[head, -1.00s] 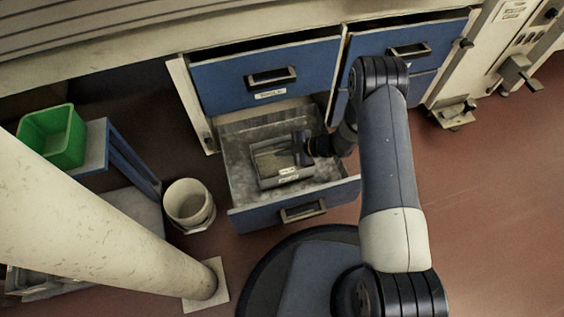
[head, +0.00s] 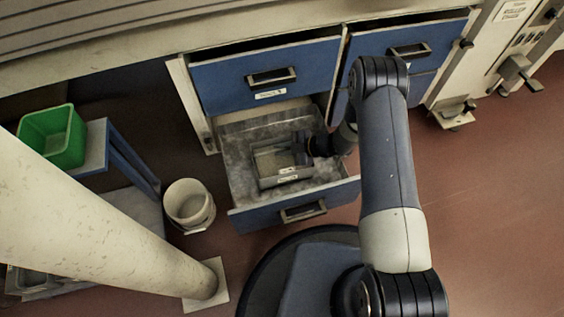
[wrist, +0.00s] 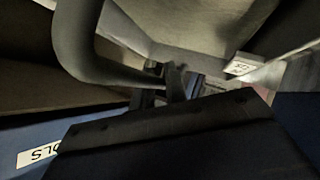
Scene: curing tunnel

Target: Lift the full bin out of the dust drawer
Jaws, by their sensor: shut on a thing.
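The bin (head: 272,182) is a small grey open box with brownish-grey contents and a pale label on its front. It sits within the pulled-out dust drawer (head: 262,217), which has a blue front and a dusty grey inside. My gripper (head: 300,150) reaches in from the right and is shut on the bin at its right side; the exact contact is hard to make out. Any gap under the bin cannot be told. In the wrist view, my gripper (wrist: 172,82) is dark and partly hidden, close to a pale labelled surface (wrist: 238,66).
A closed-looking blue drawer (head: 225,85) overhangs the back of the open one. A white bucket (head: 189,205) stands left of the drawer. A green bin (head: 62,150) sits on a blue-framed stand (head: 125,160). A pale column (head: 110,225) crosses the left. Floor at right is clear.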

